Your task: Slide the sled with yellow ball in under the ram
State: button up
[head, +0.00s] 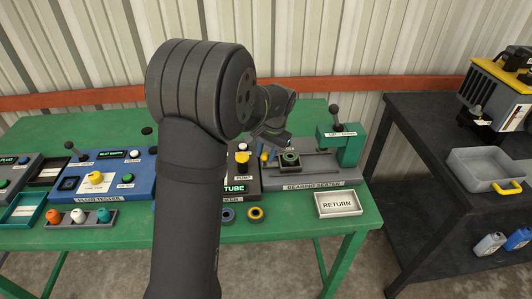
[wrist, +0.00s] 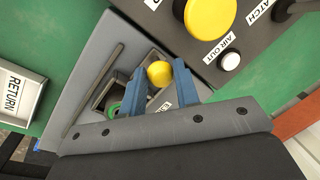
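The sled (head: 289,163) is a small dark block on the grey bed of the bearing seater (head: 314,183), with a green ring on top. In the wrist view the ring (wrist: 115,108) is partly hidden by a finger. The sled's yellow ball (head: 264,156) also shows in the wrist view (wrist: 160,73), between the two blue fingers of my gripper (wrist: 160,82). I cannot tell whether the fingers touch the ball. In the head view my gripper (head: 268,142) is mostly hidden by my arm. The green ram housing (head: 348,148) stands right of the sled, with a black-knobbed lever on top.
The return tray (head: 338,204) lies in front of the seater. A pump panel with a yellow button (head: 242,157) and air-out button (wrist: 229,61) adjoins it. Several rings lie at the front edge. A dark bench (head: 430,170) with a grey bin (head: 485,168) stands right.

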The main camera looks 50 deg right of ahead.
aim_at(286, 156)
grip_shut()
jog(key=s+d, duration=0.5)
jog(key=o, duration=0.8)
grip_release()
jog(key=s+r, duration=0.1)
jog(key=r, duration=0.4)
jog(key=s+r, duration=0.1)
jog(key=r, duration=0.5)
jog(key=s+r, duration=0.1)
jog(key=r, duration=0.5)
jog(key=shift+s+d+r, duration=0.1)
jog(key=shift+d, duration=0.2)
